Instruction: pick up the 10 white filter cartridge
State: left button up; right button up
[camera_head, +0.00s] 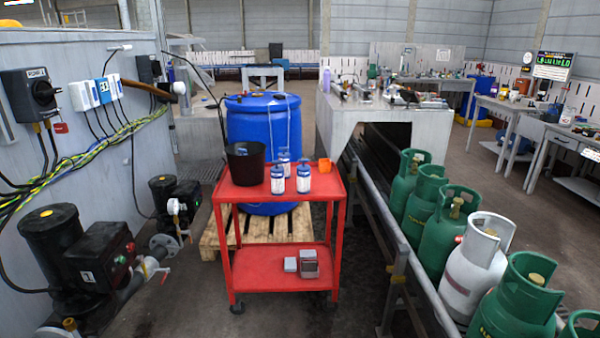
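I cannot make out a white filter cartridge for certain in the head view. A red cart (240,192) stands ahead. On its top are several small white-and-blue bottles (303,180), a black bucket (246,165) and an orange cup (324,165). Many small items on the far benches are too small to tell. Neither of my grippers is in view.
A blue barrel (262,122) on a wooden pallet (213,243) stands behind the cart. Green gas cylinders (425,192) and a white one (470,272) line a conveyor at right. Pumps (95,262) stand at left. Benches (345,118) stand farther back. Floor before the cart is clear.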

aim_at(276, 171)
jog(key=i+l, duration=0.25)
jog(key=i, duration=0.3)
jog(key=i+l, duration=0.25)
jog(key=i, duration=0.3)
jog(key=i+l+u, duration=0.1)
jog(key=i+l, duration=0.2)
jog(key=i, duration=0.2)
